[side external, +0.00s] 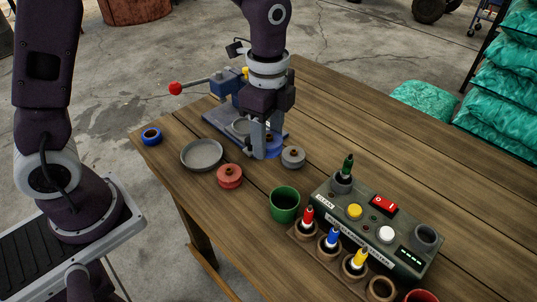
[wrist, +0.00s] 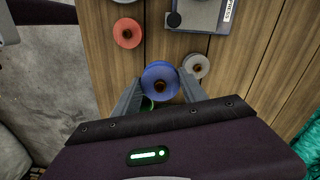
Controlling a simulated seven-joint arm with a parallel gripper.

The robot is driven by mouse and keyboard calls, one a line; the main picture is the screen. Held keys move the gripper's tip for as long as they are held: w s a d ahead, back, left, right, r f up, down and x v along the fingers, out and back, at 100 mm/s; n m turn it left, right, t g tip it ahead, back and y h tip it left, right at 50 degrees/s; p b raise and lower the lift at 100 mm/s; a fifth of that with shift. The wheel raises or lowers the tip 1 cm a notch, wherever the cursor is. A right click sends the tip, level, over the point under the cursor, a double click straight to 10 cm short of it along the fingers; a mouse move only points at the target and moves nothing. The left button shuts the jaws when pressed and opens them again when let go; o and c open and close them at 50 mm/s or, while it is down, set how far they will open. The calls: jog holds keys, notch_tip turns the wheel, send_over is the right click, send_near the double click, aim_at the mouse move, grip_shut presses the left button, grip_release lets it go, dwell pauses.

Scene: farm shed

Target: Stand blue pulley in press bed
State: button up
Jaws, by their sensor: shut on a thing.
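The blue pulley (wrist: 158,74), with a brown hub, is between the two fingers of my gripper (wrist: 163,92) in the wrist view, its hub face toward the camera. In the side view, my gripper (side external: 262,150) points down in front of the press, and the blue pulley (side external: 274,150) shows partly behind a finger. My gripper is shut on it; I cannot tell its exact height over the table. The press (side external: 212,121) has a blue-grey base and a red-knobbed lever (side external: 176,88). Part of the press (wrist: 205,14) shows in the wrist view.
A grey pulley (side external: 293,158) stands just right of my gripper. A red pulley (side external: 229,177), a grey dish (side external: 201,156) and a blue ring-shaped piece (side external: 151,136) lie to the left. A green cup (side external: 285,205) and a control box (side external: 365,222) are nearer. The table's far right is clear.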

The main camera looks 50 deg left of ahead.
jog(key=w+a+r+n, duration=0.1)
jog(key=w+a+n, duration=0.2)
jog(key=a, duration=0.4)
jog(key=w+a+r+n, duration=0.1)
jog(key=w+a+n, duration=0.2)
jog(key=a, duration=0.5)
jog(key=shift+w+a+f, duration=0.1)
jog(key=shift+f, duration=2.05)
jog(key=shift+w+a+f, duration=0.1)
jog(key=shift+f, duration=2.05)
